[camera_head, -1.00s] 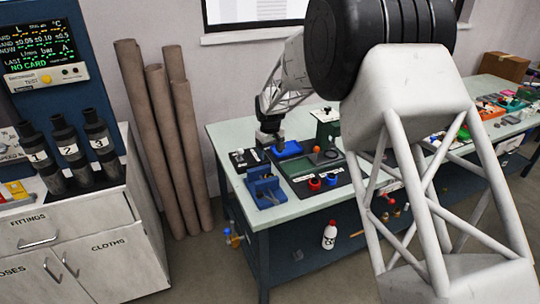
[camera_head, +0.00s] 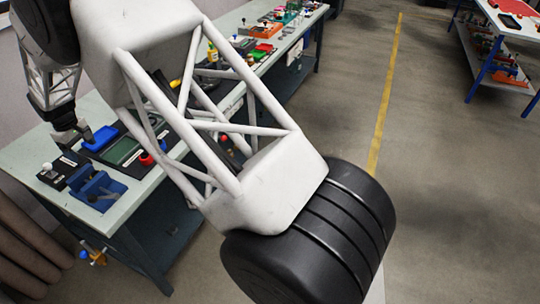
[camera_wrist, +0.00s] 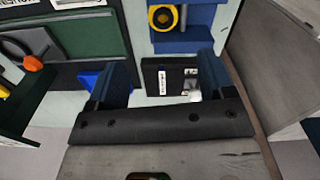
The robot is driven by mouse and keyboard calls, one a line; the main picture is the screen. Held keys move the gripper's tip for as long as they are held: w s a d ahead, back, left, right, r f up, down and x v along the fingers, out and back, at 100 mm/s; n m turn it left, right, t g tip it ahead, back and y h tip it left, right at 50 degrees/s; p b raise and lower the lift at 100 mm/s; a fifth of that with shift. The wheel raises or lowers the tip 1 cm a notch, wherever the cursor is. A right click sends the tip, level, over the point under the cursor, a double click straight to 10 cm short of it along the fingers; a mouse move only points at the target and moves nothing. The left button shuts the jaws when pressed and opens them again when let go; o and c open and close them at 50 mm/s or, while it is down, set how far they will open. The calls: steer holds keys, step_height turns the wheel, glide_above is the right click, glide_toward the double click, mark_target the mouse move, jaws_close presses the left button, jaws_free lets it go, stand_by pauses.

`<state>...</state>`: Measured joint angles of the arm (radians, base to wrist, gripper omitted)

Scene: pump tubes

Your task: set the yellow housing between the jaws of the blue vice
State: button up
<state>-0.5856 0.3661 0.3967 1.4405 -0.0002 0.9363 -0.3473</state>
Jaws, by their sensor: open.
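The blue vice (camera_head: 97,190) stands at the near left of the bench. It also shows at the top of the wrist view (camera_wrist: 183,42). There, a round yellow part with a dark centre, apparently the yellow housing (camera_wrist: 154,18), shows between the vice's two blue blocks. I cannot tell whether it touches both. The housing cannot be made out in the head view. My gripper (camera_head: 84,131) is over the bench, beyond the vice and near the blue tray. In the wrist view its two dark fingers (camera_wrist: 165,78) are apart with nothing held between them.
A black plate (camera_head: 50,176) with a white knob is next to the vice. A blue tray (camera_head: 99,139) and a green tray (camera_head: 123,152) lie behind it. My own arm covers much of the bench. The near left bench corner is bare.

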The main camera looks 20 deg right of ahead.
steer(key=s+d+r+m, duration=0.2)
steer(key=s+d+r, duration=0.45)
steer(key=d, duration=0.45)
steer(key=s+d+r+m+t, duration=0.1)
steer(key=s+d+r, duration=0.5)
steer(key=d, duration=0.5)
steer(key=s+d+r+m, duration=0.2)
steer(key=s+d+r, duration=0.2)
steer(key=d+r, duration=0.55)
steer(key=s+d+m, duration=0.2)
steer(key=s+d, duration=0.4)
steer(key=s, duration=0.4)
steer(key=s+d+f+m+t, duration=0.1)
steer(key=s+d+m, duration=0.1)
steer(key=s+d, duration=0.5)
steer(key=s+d+f+m, duration=0.1)
steer(key=s+d, duration=0.6)
steer(key=s, duration=0.7)
steer(key=shift+f+m+t, duration=0.2)
steer(key=shift+m+t, duration=0.1)
steer(key=shift+m, duration=0.1)
